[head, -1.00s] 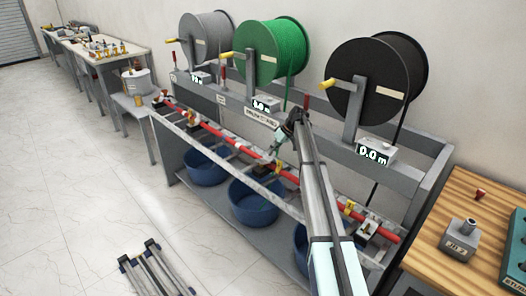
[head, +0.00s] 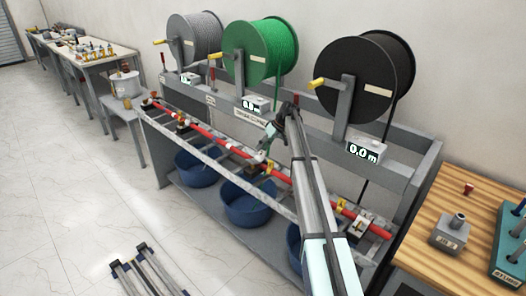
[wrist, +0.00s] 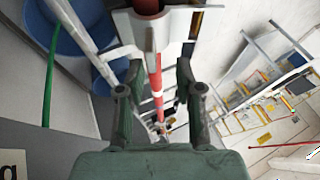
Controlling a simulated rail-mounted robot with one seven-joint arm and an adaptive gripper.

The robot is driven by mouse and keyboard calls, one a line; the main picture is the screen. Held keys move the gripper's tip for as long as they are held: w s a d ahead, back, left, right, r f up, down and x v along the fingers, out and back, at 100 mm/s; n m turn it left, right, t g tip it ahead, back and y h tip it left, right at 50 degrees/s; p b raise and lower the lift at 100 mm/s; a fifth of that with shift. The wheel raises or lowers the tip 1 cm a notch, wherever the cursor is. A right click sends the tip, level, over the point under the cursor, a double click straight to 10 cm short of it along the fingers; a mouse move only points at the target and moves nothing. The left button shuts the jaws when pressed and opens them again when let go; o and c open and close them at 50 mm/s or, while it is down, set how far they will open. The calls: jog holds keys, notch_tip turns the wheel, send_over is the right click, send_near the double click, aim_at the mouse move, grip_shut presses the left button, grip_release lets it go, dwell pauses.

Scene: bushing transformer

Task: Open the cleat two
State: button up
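A red bar (head: 225,143) runs along the front of the cable rack, with small cleat-like clamps along it. A middle clamp with a yellow part (head: 271,171) sits below my gripper (head: 257,157); I cannot read any number marking it as cleat two. In the wrist view, my gripper (wrist: 159,95) shows two dark green fingers spread apart, with nothing held. The red bar (wrist: 156,75) passes behind the gap between them. A grey fitting around a red cylinder (wrist: 148,6) shows at the top. In the head view the fingertips are too small to judge contact.
Grey, green (head: 260,50) and black (head: 362,75) cable drums stand above the bar. Blue tubs (head: 248,205) sit below it. A wooden bench (head: 425,262) stands at right. A metal frame (head: 148,272) lies on the floor in front; open floor is at left.

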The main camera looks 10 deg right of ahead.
notch_tip(320, 180, up, 8)
jog(key=shift+f, duration=0.2)
jog(key=shift+o, duration=0.3)
jog(key=o, duration=0.5)
jog(key=shift+a, duration=0.1)
jog(key=shift+c, duration=0.2)
jog(key=w+a+r+h+b, duration=0.1)
jog(key=a+r, duration=0.3)
notch_tip(320, 180, up, 3)
jog(key=m+g+h, duration=0.1)
jog(key=m+h, duration=0.4)
jog(key=m, duration=1.2)
send_over(262, 150)
notch_tip(262, 150, down, 17)
jog(key=p, duration=0.4)
jog(key=shift+s+d, duration=0.1)
grip_shut()
